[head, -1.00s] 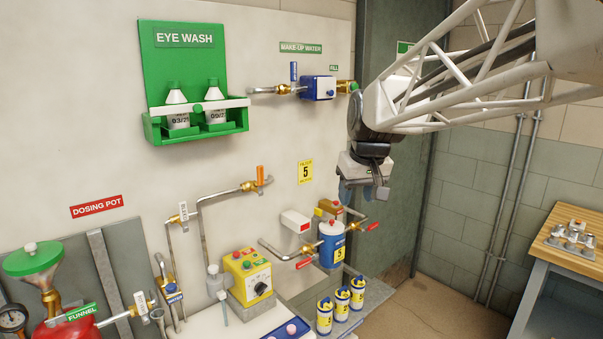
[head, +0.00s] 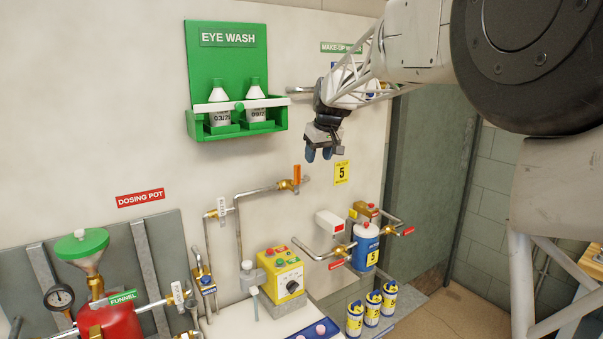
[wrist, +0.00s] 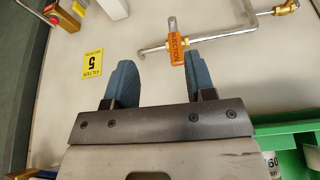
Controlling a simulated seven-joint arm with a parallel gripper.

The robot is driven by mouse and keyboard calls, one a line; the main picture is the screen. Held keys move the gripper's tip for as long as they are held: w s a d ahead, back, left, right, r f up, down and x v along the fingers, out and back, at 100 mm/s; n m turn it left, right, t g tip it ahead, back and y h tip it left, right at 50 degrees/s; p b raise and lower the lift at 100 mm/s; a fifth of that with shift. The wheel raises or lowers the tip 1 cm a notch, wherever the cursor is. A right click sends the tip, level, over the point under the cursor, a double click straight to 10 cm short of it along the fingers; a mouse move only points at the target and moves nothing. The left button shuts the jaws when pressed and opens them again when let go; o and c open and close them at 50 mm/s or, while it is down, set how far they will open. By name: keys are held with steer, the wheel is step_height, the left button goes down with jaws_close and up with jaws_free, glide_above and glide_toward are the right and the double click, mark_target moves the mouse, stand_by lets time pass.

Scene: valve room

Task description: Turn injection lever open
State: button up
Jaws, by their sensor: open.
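The injection lever (head: 297,173) is orange and points up, across the pipe, on a brass valve (head: 287,185) on the wall. In the wrist view the lever (wrist: 177,52) is beyond the fingertips, closer to the right finger than the left, and the word INJECTION can be read on it. My gripper (head: 319,155) is open and empty, a little above and to the right of the lever in the head view. In the wrist view my gripper (wrist: 155,72) has its two blue fingers spread apart. No contact with the lever shows.
The green eye wash station (head: 227,60) with two bottles is up and left of my gripper. A yellow filter label (head: 341,172) is right of the lever. Below are a yellow control box (head: 280,280), a blue filter housing (head: 365,248) and pipes. The wall around the lever is mostly bare.

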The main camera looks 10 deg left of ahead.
mark_target(298, 165)
steer(key=shift+n, duration=0.5)
steer(key=w+a, duration=0.1)
steer(key=a, duration=0.1)
steer(key=w+a, duration=0.2)
steer(key=w+a+f, duration=0.1)
steer(key=a, duration=0.1)
steer(key=shift+w, duration=0.3)
steer(key=shift+f, duration=0.15)
steer(key=shift+x, duration=3.85)
steer(key=shift+a, duration=0.2)
jaws_close()
